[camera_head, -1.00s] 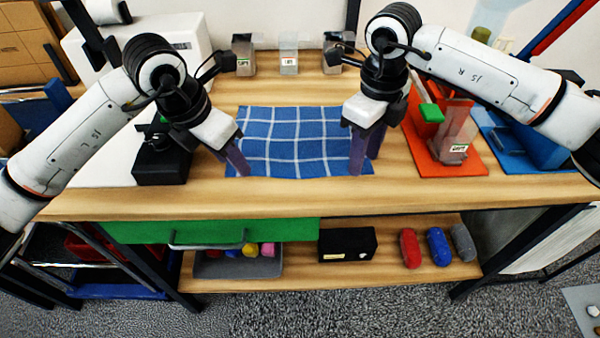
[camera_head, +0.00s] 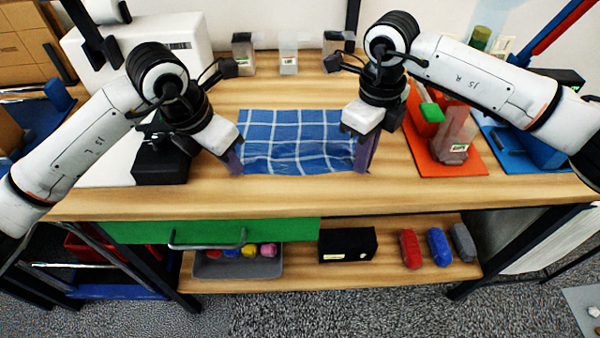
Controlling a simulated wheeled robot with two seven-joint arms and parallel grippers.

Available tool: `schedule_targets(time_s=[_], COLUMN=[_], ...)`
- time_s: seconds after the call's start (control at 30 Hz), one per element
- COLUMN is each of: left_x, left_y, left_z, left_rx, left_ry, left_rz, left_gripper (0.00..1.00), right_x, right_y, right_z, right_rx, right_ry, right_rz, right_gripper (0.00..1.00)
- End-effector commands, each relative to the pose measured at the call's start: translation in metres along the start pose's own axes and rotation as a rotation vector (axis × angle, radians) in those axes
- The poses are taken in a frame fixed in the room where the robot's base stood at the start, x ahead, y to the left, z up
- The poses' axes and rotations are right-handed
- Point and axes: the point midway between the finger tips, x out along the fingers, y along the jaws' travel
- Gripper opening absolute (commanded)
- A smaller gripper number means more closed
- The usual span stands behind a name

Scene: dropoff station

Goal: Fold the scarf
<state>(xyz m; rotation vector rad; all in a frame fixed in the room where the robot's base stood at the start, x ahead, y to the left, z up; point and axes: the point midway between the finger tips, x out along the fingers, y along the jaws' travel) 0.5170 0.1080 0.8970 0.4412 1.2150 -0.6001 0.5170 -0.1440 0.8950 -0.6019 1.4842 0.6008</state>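The scarf (camera_head: 295,140) is a blue cloth with white grid lines. It lies spread on the wooden table, with its near part rumpled and its near edge sagging between my grippers. My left gripper (camera_head: 234,160) is at the scarf's near left corner and appears shut on it. My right gripper (camera_head: 365,155) is at the near right corner and also appears shut on it. The fingers hide the pinched corners.
The wooden table (camera_head: 200,200) is clear in front of the scarf. A black device (camera_head: 160,165) stands at left, and an orange mat (camera_head: 425,160) with a clear container (camera_head: 455,140) at right. Small containers (camera_head: 289,60) stand behind. A green drawer front (camera_head: 280,229) is below.

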Motion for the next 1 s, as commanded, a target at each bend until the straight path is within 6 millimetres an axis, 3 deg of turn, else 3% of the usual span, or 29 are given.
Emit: schedule_targets(time_s=[0.53,1.0], left_x=[-0.003,-0.04], left_y=[0.001,0.001], left_z=[0.0,0.012], left_rx=[-0.001,-0.002], left_ry=[0.004,0.003], left_rz=[0.002,0.003], left_gripper=[0.0,0.0], right_x=[-0.003,-0.042], right_y=[-0.001,-0.001], right_z=[-0.001,-0.001], right_rx=[0.001,0.002], right_ry=[0.003,0.003], right_rz=[-0.001,-0.002], right_gripper=[0.0,0.0])
